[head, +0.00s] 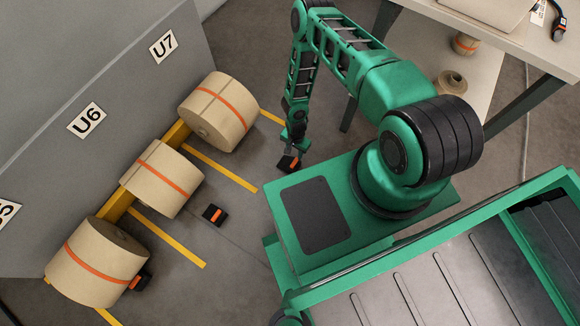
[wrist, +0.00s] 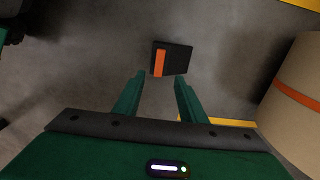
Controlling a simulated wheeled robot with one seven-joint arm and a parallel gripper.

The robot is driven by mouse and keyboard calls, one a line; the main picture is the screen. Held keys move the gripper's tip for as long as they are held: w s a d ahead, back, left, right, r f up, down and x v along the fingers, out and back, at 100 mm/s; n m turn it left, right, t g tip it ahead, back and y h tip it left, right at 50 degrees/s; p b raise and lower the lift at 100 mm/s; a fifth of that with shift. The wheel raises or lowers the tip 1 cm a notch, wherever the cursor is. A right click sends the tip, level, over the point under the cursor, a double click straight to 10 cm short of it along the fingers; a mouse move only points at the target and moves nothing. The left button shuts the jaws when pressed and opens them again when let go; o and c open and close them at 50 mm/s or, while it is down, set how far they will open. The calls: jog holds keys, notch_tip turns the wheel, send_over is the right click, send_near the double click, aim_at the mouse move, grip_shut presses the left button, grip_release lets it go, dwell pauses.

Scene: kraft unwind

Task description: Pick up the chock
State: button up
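A black chock (head: 288,164) with an orange stripe is on the floor right of the top roll, just below my gripper (head: 294,147). In the wrist view the chock (wrist: 176,58) lies just beyond the fingertips, roughly in line with the gap but a little to the right. My gripper (wrist: 158,84) is open and empty, with its two green fingers apart. A second chock (head: 216,215) lies on the floor right of the middle roll. A third chock (head: 140,281) is against the bottom roll, partly hidden by it.
Yellow lines (head: 222,170) mark the floor. A table (head: 493,38) with a lower shelf is at top right. One roll (wrist: 295,80) is close on the right in the wrist view.

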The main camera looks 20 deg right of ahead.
aim_at(295, 162)
notch_tip(295, 162, down, 10)
jog(key=shift+s+r, duration=0.1)
dwell(0.5)
grip_shut()
